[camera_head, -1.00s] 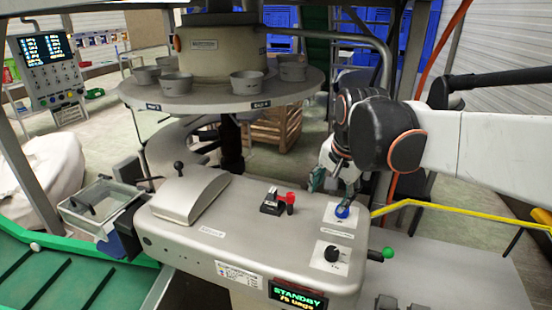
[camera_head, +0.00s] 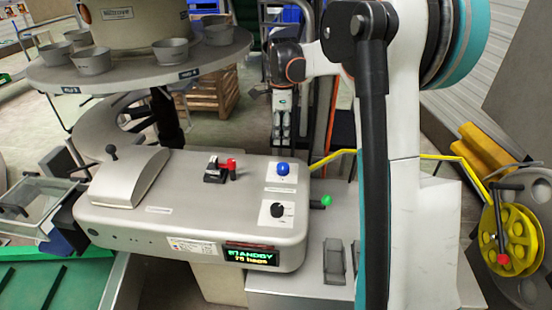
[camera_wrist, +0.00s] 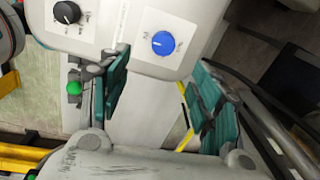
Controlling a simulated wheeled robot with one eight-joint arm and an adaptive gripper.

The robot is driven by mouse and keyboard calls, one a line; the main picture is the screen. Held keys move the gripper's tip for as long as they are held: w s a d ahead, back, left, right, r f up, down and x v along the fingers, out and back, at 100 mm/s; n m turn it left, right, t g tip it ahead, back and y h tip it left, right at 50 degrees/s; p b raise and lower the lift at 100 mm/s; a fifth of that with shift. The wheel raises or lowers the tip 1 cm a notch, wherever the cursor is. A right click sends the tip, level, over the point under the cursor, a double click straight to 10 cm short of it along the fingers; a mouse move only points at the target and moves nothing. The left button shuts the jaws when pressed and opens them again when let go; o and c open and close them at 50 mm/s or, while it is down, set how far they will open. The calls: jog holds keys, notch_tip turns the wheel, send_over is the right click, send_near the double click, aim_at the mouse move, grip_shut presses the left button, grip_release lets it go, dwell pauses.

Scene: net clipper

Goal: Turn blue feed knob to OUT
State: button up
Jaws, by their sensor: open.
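The blue feed knob (camera_head: 282,169) sits on a white label plate on top of the grey machine console (camera_head: 190,195). In the wrist view the blue knob (camera_wrist: 163,43) shows a white pointer line, and the small lettering around it is too blurred to read. My gripper (camera_head: 281,140) hangs behind the console's back edge, beyond the knob and apart from it. In the wrist view my gripper (camera_wrist: 160,95) has its two teal-padded fingers spread wide, with nothing between them. The knob lies ahead of the gap between the fingertips.
A black knob (camera_head: 277,210) sits in front of the blue one. A red-handled switch (camera_head: 220,170) is to its left, and a green-tipped lever (camera_head: 326,201) to its right. A yellow rail (camera_head: 335,155) runs behind.

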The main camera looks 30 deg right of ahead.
aim_at(283, 166)
jog(key=shift+m, duration=0.6)
jog(key=f+b, duration=0.1)
jog(key=f, duration=0.4)
jog(key=d+f+b, duration=0.1)
jog(key=f, duration=0.4)
jog(key=w+f+b, duration=0.1)
jog(key=f, duration=0.4)
jog(key=shift+d+b, duration=0.15)
jog(key=shift+b, duration=0.25)
jog(key=shift+c, duration=0.5)
jog(key=c, duration=1)
